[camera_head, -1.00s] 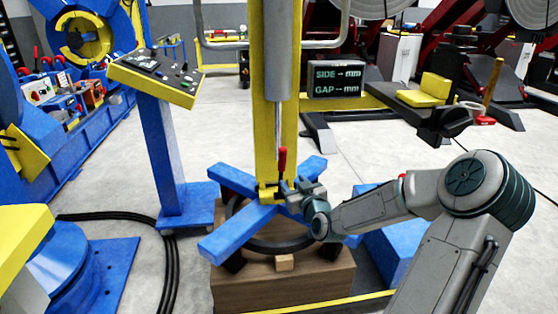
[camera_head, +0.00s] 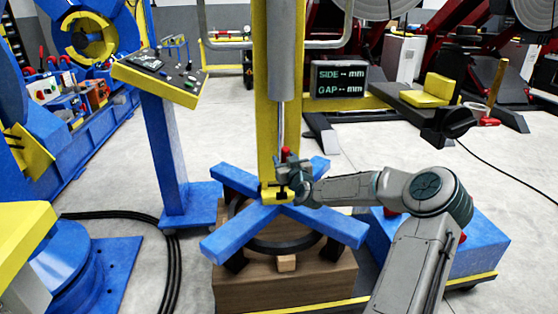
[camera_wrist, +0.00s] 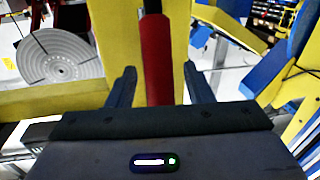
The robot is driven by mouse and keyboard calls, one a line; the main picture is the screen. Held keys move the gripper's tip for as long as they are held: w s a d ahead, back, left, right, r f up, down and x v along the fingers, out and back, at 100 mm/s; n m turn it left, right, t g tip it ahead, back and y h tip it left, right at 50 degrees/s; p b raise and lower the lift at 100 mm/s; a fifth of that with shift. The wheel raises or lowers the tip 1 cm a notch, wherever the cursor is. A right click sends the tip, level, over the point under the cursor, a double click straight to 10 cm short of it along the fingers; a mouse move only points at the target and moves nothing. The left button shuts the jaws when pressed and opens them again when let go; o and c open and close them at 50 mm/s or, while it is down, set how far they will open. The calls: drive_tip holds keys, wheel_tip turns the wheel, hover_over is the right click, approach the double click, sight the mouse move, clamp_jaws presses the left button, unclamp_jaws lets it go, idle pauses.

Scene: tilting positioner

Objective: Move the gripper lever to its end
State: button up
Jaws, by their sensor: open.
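The lever has a red handle and stands upright in front of the yellow column. In the wrist view the red lever (camera_wrist: 157,60) rises between my two dark fingers, with visible gaps on both sides.
The yellow column (camera_head: 268,100) stands behind the lever. The blue arms lie over a dark ring on a wooden block (camera_head: 285,287). A control panel (camera_head: 165,72) on a blue post is at left. A screen (camera_head: 340,79) reads SIDE and GAP without numbers. Cables lie on the floor.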

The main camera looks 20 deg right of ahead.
drive_tip(key=shift+w, duration=0.4)
